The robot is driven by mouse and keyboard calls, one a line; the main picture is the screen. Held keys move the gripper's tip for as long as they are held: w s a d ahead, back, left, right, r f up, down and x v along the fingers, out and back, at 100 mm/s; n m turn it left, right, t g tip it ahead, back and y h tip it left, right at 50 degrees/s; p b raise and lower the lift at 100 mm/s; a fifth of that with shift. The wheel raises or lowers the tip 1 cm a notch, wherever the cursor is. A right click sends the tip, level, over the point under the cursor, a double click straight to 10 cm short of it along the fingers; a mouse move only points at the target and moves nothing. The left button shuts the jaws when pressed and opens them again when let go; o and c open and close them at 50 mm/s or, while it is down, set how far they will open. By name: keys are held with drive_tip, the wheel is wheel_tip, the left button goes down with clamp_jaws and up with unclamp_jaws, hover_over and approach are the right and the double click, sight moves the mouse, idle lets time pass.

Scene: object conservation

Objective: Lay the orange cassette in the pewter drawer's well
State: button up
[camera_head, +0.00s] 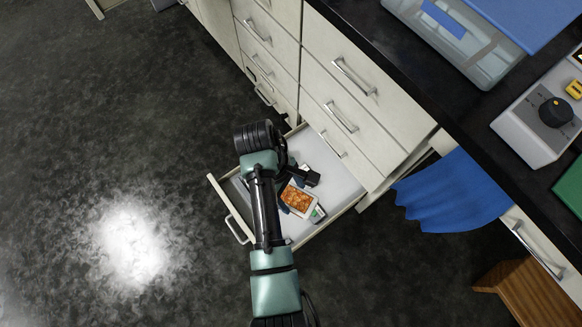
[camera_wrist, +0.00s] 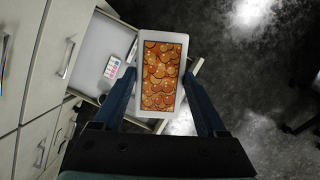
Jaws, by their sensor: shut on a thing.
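The orange cassette (camera_head: 297,200) is a white-edged flat case with an orange patterned face. In the wrist view the cassette (camera_wrist: 161,76) sits between the two fingers of my gripper (camera_wrist: 160,82), which is shut on it at its sides. In the head view my arm hides much of my gripper. The open drawer (camera_head: 337,182) has a pale grey floor and a light front with a bar handle. The cassette appears over this drawer; its height above the floor is hard to tell. The drawer's floor also shows in the wrist view (camera_wrist: 96,45), left of the cassette.
A small pale item with coloured patches (camera_wrist: 112,67) lies in the drawer. Closed drawers with metal handles (camera_head: 340,118) rise beside it under a black counter. A blue cloth (camera_head: 450,195) hangs to the right. A wooden box (camera_head: 535,292) is at lower right. The floor at left is clear.

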drive_tip(key=f+n+t+b, duration=0.1)
drive_tip(key=f+n+b, duration=0.3)
drive_tip(key=f+b, duration=0.6)
drive_tip(key=f+n+t+b, duration=0.1)
drive_tip(key=f+n+b, duration=0.4)
drive_tip(key=f+b, duration=0.6)
drive_tip(key=f+n+t+b, duration=0.1)
drive_tip(key=f+n+b, duration=0.3)
drive_tip(key=f+b, duration=0.7)
drive_tip(key=shift+w+a+f+t, duration=0.1)
drive_tip(key=shift+f+t, duration=0.1)
drive_tip(key=shift+f, duration=1.2)
drive_tip(key=shift+a+f+t, duration=0.1)
drive_tip(key=shift+f+t, duration=0.1)
drive_tip(key=shift+f, duration=1.2)
drive_tip(key=shift+r, duration=0.1)
drive_tip(key=o, duration=1.4)
drive_tip(key=shift+o, duration=0.2)
drive_tip(key=p+v, duration=0.7)
drive_tip(key=v, duration=0.5)
